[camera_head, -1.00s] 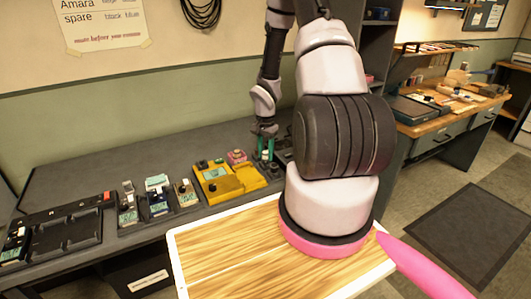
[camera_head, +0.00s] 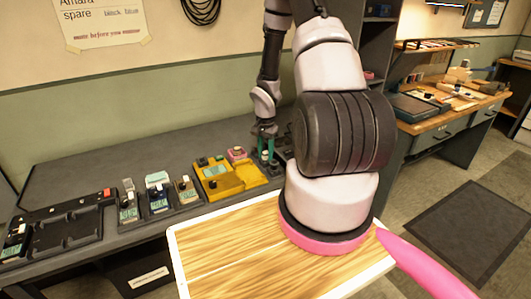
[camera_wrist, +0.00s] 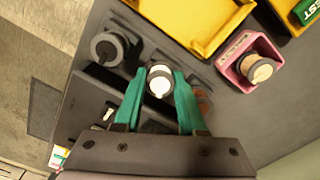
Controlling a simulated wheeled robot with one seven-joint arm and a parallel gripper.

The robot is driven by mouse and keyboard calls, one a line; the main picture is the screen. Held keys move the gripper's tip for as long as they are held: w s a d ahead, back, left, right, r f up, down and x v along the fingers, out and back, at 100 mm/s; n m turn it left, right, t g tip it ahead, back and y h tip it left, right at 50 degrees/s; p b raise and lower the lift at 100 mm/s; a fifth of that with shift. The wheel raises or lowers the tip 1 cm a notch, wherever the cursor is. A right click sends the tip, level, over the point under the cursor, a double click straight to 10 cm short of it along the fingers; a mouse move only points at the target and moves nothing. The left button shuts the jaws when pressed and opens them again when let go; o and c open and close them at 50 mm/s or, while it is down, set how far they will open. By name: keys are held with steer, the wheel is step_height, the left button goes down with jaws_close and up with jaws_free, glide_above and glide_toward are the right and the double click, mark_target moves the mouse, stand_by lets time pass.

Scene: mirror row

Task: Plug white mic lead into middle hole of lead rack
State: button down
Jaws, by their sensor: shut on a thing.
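My gripper (camera_wrist: 160,80), with green fingers, is shut on the white mic lead's plug (camera_wrist: 159,87), a pale cylinder with a dark collar and a white end. In the head view my gripper (camera_head: 266,149) is low over the bench, right of the yellow pedal. The dark lead rack (camera_wrist: 180,45) appears to lie beneath and around the fingers. A black round plug (camera_wrist: 107,47) stands left of the held one, apart from it. The middle hole is not clearly visible; I cannot tell whether the plug is in it.
A pink box (camera_wrist: 245,62) with a pale-topped knob and a yellow pedal (camera_head: 223,183) are close by. More small pedals (camera_head: 158,194) and a black tray (camera_head: 60,228) stand along the bench to the left. A wood-topped surface (camera_head: 235,245) is in front.

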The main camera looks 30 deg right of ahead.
steer(key=shift+f, duration=0.1)
steer(key=shift+c, duration=2)
jaws_free()
step_height(320, 180, up, 11)
steer(key=shift+f, duration=0.1)
